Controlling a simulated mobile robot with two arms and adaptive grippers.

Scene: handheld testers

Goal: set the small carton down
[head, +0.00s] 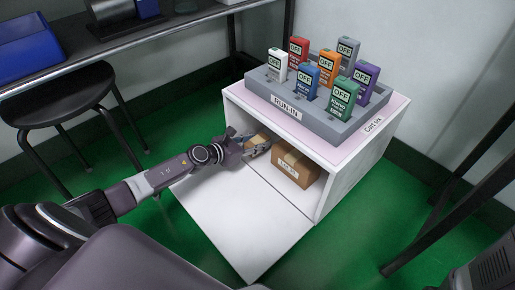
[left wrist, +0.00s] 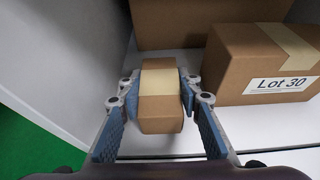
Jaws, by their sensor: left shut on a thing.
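The small brown carton (left wrist: 161,108) with a pale tape strip is between the blue pads of my left gripper (left wrist: 160,95) in the left wrist view. The gripper is shut on it, inside the white cabinet. In the head view the left gripper (head: 258,148) reaches into the cabinet opening, and part of the small carton (head: 258,139) shows there. Whether the carton's underside touches the cabinet floor I cannot tell. My right gripper is not in view.
A larger carton marked Lot 30 (left wrist: 264,68) stands to the right, with another brown carton (left wrist: 180,22) behind. The cabinet's white flap (head: 245,222) lies lowered in front. A grey RUN-IN rack (head: 318,116) of several testers sits on top. A black stool (head: 60,95) stands left.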

